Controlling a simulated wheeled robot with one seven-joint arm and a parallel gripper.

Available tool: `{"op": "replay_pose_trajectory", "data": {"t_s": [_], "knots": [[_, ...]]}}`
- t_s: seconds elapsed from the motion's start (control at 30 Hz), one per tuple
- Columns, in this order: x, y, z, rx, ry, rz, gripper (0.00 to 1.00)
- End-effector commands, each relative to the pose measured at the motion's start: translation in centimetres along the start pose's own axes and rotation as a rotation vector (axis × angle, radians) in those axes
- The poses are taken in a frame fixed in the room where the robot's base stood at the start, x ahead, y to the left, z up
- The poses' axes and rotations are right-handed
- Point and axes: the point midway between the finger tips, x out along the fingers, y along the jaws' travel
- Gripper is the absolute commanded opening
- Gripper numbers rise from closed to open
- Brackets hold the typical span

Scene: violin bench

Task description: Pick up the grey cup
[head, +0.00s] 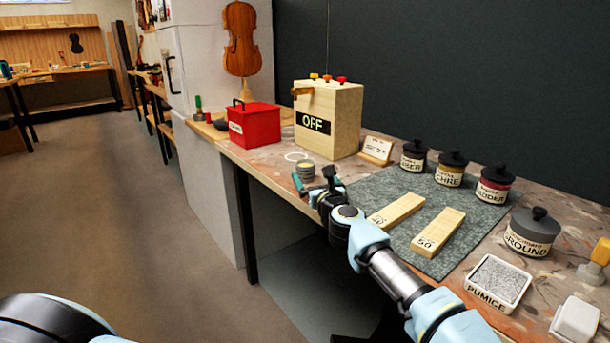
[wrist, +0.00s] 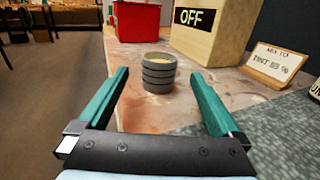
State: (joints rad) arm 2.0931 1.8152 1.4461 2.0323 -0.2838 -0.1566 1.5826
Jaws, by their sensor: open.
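The grey cup (head: 306,171) is a short ribbed cylinder standing upright on the bench near its front edge, with something pale tan inside its rim. In the wrist view the cup (wrist: 159,73) stands ahead of my gripper, centred between the lines of its fingers. My gripper (wrist: 162,88) has two teal fingers spread wide with nothing between them. In the head view my gripper (head: 314,186) is low over the bench, just on the near side of the cup. The fingers do not appear to touch the cup.
A red box (head: 254,124) and a wooden box marked OFF (head: 329,118) stand behind the cup. A small card stand (head: 377,151) is to the right. A grey-green mat (head: 385,185) holds two wooden blocks. Lidded jars (head: 414,155) line the back. The bench's front edge is close.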

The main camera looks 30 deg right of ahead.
Motion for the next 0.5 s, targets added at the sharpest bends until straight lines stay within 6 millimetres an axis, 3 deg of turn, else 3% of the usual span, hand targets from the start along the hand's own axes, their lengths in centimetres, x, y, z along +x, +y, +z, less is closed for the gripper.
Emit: {"op": "replay_pose_trajectory", "data": {"t_s": [0.27, 0.5], "knots": [[2.4, 0.1, 0.2, -0.002, 0.001, 0.003, 1.0], [6.2, 0.2, 0.3, -0.002, 0.0, 0.004, 1.0]]}}
